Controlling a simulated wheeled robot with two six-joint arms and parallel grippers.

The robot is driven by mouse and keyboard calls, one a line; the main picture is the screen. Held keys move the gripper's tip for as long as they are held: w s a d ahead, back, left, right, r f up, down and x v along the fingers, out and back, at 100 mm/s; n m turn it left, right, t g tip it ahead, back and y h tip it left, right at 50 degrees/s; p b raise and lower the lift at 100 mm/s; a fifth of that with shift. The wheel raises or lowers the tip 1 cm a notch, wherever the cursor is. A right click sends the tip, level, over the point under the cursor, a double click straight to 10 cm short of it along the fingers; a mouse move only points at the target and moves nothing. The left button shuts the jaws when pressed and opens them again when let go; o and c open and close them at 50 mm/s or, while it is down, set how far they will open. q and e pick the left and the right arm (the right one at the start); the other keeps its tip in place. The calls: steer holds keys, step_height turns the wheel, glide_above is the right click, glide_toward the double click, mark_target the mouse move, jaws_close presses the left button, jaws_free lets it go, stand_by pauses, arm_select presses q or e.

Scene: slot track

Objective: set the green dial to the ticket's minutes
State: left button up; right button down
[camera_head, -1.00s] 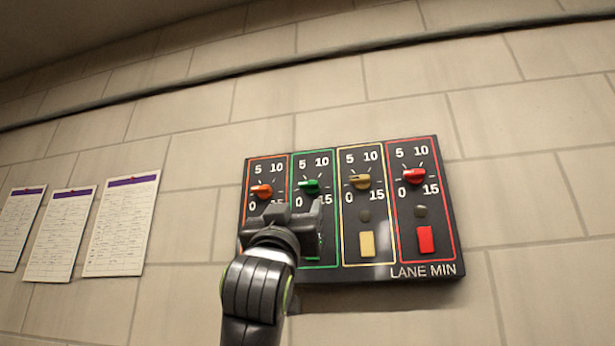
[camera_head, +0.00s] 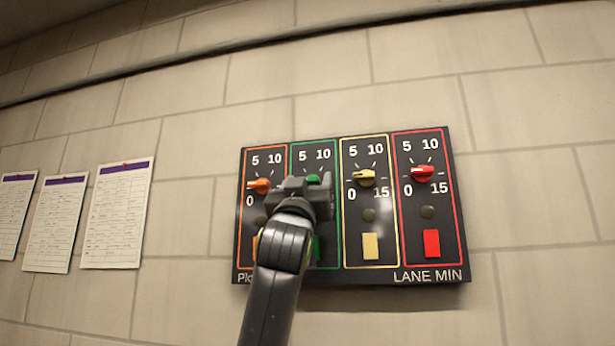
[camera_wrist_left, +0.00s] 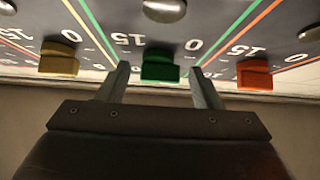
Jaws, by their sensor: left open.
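The green dial (camera_head: 313,179) is on the second column of a dark wall panel (camera_head: 436,262). My left gripper (camera_head: 306,184) is in front of it and hides most of it and its scale in the head view. In the left wrist view, which shows the panel upside down, the green dial (camera_wrist_left: 160,65) lies between the two open fingers of my left gripper (camera_wrist_left: 160,80), with a gap on each side. Its pointing direction cannot be told. Paper sheets, the left (camera_head: 14,212), middle (camera_head: 55,222) and right (camera_head: 118,212), hang on the wall; their writing is too small to read.
Beside the green dial are the orange dial (camera_head: 259,186), the yellow dial (camera_head: 363,177) and the red dial (camera_head: 422,173). A yellow button (camera_head: 371,246) and a red button (camera_head: 431,243) sit lower down. The tiled wall right of the panel is bare.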

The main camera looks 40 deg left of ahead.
arm_select(q)
steer(key=c, duration=1)
steer(key=shift+m+h, duration=0.4)
steer(key=shift+m, duration=0.2)
steer(key=m+h, duration=0.5)
steer(key=m, duration=0.1)
steer(key=m+g+h, duration=0.1)
steer(key=m+h, duration=0.5)
steer(key=m, duration=0.1)
steer(key=r+m+h, duration=0.1)
steer(key=m+h, duration=0.4)
steer(key=m, duration=0.2)
steer(key=shift+s+a+g+h, duration=0.2)
steer(key=shift+a+g+h, duration=0.1)
steer(key=shift+a+h, duration=0.1)
steer(key=shift+m, duration=0.3)
steer(key=shift+f, duration=0.1)
